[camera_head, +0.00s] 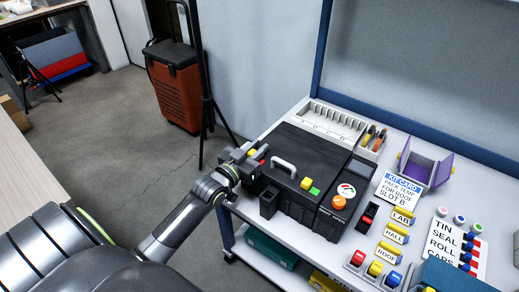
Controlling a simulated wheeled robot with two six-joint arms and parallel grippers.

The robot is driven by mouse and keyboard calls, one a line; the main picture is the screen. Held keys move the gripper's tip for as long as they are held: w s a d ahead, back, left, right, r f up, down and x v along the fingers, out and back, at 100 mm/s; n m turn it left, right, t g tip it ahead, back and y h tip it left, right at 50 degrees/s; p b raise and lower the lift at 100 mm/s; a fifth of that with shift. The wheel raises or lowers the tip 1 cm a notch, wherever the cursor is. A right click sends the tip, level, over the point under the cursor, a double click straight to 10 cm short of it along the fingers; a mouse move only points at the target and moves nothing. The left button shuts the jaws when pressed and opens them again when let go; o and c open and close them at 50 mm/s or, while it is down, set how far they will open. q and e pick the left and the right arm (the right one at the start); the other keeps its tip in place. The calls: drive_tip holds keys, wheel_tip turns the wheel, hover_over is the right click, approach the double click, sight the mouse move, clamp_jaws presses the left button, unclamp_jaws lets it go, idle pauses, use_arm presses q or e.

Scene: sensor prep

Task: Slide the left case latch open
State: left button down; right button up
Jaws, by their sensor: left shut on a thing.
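The black case (318,160) with a pale handle (284,168) lies closed on the white bench. The left case latch shows as a small yellow piece (251,152) beside a red mark (262,161) at the case's left end. My left gripper (252,160) is at this latch, shut on it, and its fingers hide part of it. A second latch, with a yellow piece (306,183) next to a green mark (315,191), sits farther right on the case. My right gripper is not in view.
A white slotted rack (338,124) stands behind the case. A black holder (269,202) stands in front of it. To the right are a kit card (397,190), yellow labelled blocks, a purple-sided holder (425,168) and coloured buttons. A blue frame edges the bench's back.

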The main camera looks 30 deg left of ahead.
use_arm(q)
drive_tip(key=shift+a, duration=0.1)
drive_tip(key=c, duration=1.6)
unclamp_jaws()
drive_tip(key=shift+o, duration=0.2)
drive_tip(key=shift+a, duration=0.2)
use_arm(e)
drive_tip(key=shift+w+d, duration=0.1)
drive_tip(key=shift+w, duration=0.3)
use_arm(q)
drive_tip(key=shift+s, duration=0.15)
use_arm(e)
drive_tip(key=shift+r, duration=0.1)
